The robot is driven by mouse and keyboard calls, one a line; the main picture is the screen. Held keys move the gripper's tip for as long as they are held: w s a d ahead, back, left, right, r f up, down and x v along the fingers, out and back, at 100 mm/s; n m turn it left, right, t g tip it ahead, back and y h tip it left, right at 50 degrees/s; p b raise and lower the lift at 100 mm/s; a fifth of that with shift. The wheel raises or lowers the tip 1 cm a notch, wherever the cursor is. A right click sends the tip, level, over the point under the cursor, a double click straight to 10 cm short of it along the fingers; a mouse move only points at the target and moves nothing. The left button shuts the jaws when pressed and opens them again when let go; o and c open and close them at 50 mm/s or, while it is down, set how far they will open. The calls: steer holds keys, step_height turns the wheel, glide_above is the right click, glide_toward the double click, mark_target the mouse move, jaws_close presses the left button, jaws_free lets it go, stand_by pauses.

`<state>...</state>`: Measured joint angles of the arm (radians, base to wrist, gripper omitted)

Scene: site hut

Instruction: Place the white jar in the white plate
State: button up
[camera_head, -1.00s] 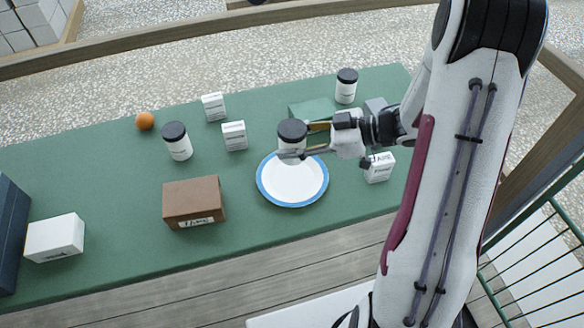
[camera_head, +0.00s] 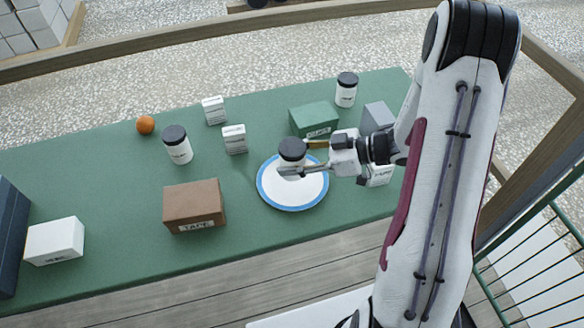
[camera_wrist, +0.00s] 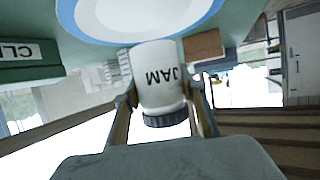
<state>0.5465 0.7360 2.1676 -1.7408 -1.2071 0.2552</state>
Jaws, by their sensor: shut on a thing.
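A white jar (camera_head: 291,170) with a black lid is held upright in my gripper (camera_head: 297,168), over the far part of the white plate with a blue rim (camera_head: 292,194). In the wrist view the jar (camera_wrist: 158,80) appears upside down with a JAM label, between the two fingers of my gripper (camera_wrist: 160,105). The plate (camera_wrist: 145,18) shows just beyond the jar's base. I cannot tell whether the base touches the plate. Two similar white jars with black lids stand on the table, one at the back (camera_head: 345,95) and one at the left (camera_head: 179,151).
A brown TAPE box (camera_head: 194,206) stands left of the plate. A green box (camera_head: 314,120), a grey box (camera_head: 377,117) and a white box (camera_head: 380,174) stand near my arm. Small white boxes (camera_head: 234,139) and an orange (camera_head: 145,125) lie farther left.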

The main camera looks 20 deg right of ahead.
steer(key=shift+f, duration=2)
steer(key=shift+f, duration=0.1)
steer(key=o, duration=1.4)
steer(key=shift+c, duration=0.2)
steer(key=v, duration=1.2)
